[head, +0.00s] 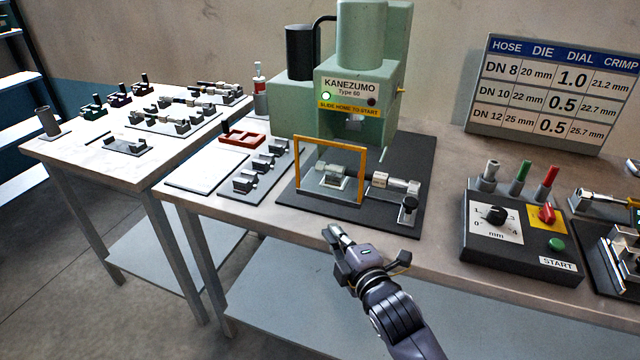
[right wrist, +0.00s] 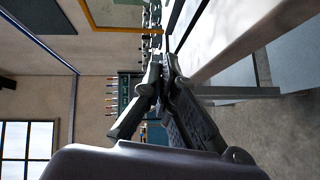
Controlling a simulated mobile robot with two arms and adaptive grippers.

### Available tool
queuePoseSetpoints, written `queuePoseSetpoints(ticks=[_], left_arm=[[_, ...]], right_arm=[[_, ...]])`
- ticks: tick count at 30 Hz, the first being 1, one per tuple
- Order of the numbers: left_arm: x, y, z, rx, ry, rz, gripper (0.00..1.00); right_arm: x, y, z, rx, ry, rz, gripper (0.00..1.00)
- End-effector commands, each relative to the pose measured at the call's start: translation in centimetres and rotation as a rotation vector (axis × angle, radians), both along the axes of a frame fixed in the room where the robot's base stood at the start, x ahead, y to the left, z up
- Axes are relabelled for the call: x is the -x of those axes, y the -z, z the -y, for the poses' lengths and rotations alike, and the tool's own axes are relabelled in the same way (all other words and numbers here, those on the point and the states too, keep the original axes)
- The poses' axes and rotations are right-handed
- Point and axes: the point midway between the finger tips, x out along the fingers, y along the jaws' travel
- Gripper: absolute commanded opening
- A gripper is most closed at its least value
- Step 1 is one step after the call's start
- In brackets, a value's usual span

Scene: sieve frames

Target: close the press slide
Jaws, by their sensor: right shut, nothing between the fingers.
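The green press (head: 360,60) stands at the back middle of the table, with a label reading "SLIDE HOME TO START" and a green light lit. Its dark base plate (head: 418,165) extends toward the front edge. On the front of the plate, out from under the press head, is the slide with a silver die block (head: 333,178). A metal fitting (head: 395,184) lies to its right, and a black knob (head: 407,207) stands at the front right corner. An upright yellow frame (head: 363,175) stands around the die block. My right gripper (head: 337,236) is shut and empty, in front of the table edge, below the plate. It also shows in the right wrist view (right wrist: 163,66). My left gripper is not in view.
A control box (head: 515,255) with a dial and START button stands on the right. A die rack (head: 262,168), white sheet (head: 205,168) and red tray (head: 242,137) lie on the left. A size chart (head: 550,95) stands behind. Free floor lies at the left front.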

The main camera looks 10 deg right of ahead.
Motion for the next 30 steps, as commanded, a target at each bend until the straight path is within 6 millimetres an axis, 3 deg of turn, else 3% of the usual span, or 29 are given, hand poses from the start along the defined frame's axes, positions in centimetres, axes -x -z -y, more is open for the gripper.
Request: queuePoseSetpoints(ticks=[3, 6, 11, 23, 30], left_arm=[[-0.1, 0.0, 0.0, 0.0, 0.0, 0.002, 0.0], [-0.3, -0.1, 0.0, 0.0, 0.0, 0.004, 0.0], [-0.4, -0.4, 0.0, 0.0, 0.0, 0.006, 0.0], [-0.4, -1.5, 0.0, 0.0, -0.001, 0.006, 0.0], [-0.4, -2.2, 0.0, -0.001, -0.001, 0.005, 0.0]], right_arm=[[-1.1, -2.5, -0.5, 0.089, -0.027, 0.102, 0.0], [-1.7, -3.4, -0.8, 0.123, -0.035, 0.139, 0.0], [-3.5, -3.6, -1.2, 0.124, -0.035, 0.144, 0.0], [-11.3, -3.5, -2.7, 0.122, -0.036, 0.14, 0.0], [-13.9, -3.4, -0.8, 0.125, -0.036, 0.139, 0.0]])
